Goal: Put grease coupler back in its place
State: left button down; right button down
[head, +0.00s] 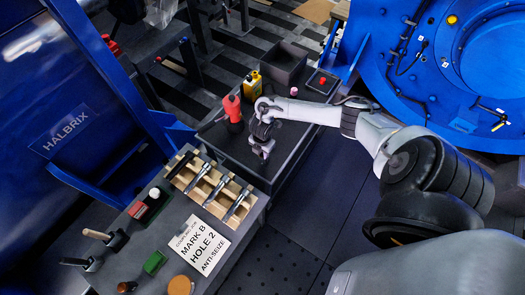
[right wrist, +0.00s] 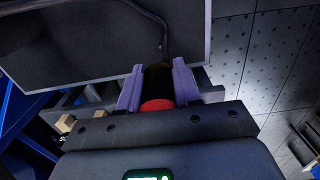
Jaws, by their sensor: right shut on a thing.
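My right gripper (head: 263,153) is over the near part of the dark cart top in the head view. In the right wrist view its two purple fingers (right wrist: 157,82) are shut on a dark cylindrical piece with a red end (right wrist: 157,104), which I take to be the grease coupler. A thin dark hose-like line (right wrist: 162,35) curves just beyond it; I cannot tell whether they are joined. In the head view the held piece is too small to make out. A red tool or bottle (head: 233,108) stands on the cart, left of my right gripper. My left gripper is not in view.
The cart top (head: 292,138) also bears a yellow bottle (head: 251,86), an open dark bin (head: 283,66) and a small pad with a red button (head: 322,81). The near bench has a wooden rack (head: 196,191) of metal tools and a printed card (head: 200,246).

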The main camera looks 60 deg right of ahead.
aim_at(262, 157)
jog(key=shift+f+b, duration=1.5)
jog(key=shift+f, duration=0.9)
jog(key=shift+p, duration=0.35)
dwell(0.6)
